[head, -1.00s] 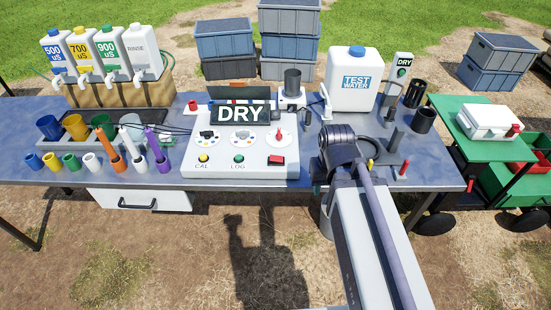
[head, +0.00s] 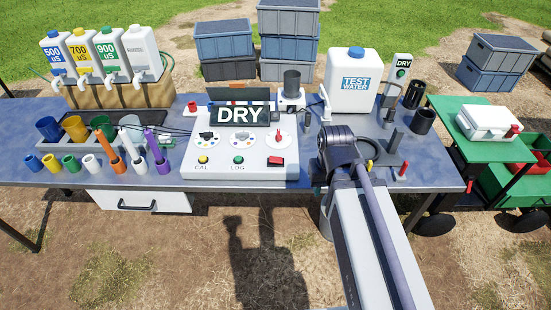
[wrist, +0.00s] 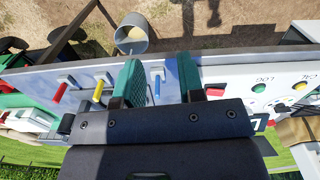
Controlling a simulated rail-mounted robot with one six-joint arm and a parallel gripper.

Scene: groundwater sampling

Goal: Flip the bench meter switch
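The bench meter (head: 232,171) is a white console with a "DRY" display, dials, CAL and LOG buttons and a red switch (head: 276,160) at its lower right. In the wrist view the meter appears upside down at the right, with the red switch (wrist: 215,89) partly showing just right of the right finger. My gripper (wrist: 158,82) is open, its two green-padded fingers apart near the bench edge. A blue-handled lever (wrist: 157,84) shows in the gap between them; I cannot tell whether they are level with it. In the head view my dark wrist hides the fingers, right of the meter.
Yellow (wrist: 98,90) and red (wrist: 60,92) levers stand along the bench edge beside the fingers. A white test water jug (head: 353,80) stands behind my wrist. Coloured cups and probes fill the bench's left side. A bucket (wrist: 131,35) stands below the bench edge.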

